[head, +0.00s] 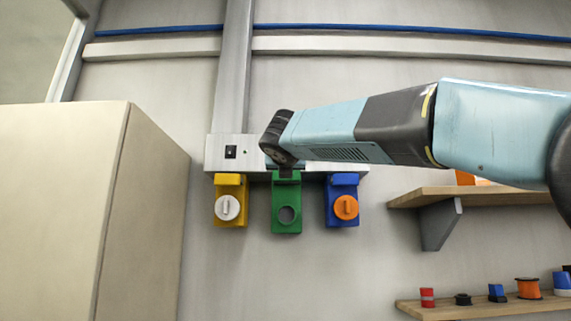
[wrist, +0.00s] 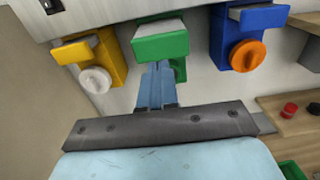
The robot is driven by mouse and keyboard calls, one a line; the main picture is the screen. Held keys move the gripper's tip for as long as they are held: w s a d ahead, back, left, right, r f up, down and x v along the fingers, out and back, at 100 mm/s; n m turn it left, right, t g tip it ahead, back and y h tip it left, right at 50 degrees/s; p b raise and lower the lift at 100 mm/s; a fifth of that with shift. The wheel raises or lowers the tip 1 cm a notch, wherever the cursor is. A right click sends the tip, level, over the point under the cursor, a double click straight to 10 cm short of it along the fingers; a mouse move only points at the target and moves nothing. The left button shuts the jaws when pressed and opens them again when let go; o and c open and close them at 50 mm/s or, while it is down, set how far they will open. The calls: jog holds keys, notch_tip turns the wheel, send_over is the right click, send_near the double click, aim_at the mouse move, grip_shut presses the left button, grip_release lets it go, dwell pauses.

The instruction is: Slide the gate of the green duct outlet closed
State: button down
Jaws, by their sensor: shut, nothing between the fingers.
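The green duct outlet (head: 286,194) hangs in the middle of a row of three under a wall-mounted metal duct. Its front has a round dark opening (head: 288,215). Its green upper block, with a grey top (wrist: 160,28), juts out in the wrist view; in the head view my gripper partly hides this part. My gripper (wrist: 157,68) is shut and empty, with its blue fingers together just in front of the green outlet. I cannot tell whether they touch it. The fingers cover much of the outlet's lower part in the wrist view.
A yellow outlet (head: 240,184) with a white knob stands left of the green one. A blue outlet (head: 343,191) with an orange knob stands right. A beige cabinet (head: 60,200) is at left. Shelves (head: 480,197) with small items are at right.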

jog(key=shift+w+d, duration=0.1)
jog(key=shift+w, duration=2.35)
jog(key=w, duration=0.6)
jog(key=shift+d, duration=0.1)
jog(key=shift+w, duration=0.2)
jog(key=shift+r, duration=0.15)
jog(key=shift+s, duration=0.15)
jog(key=s, duration=1.4)
jog(key=shift+a, duration=0.3)
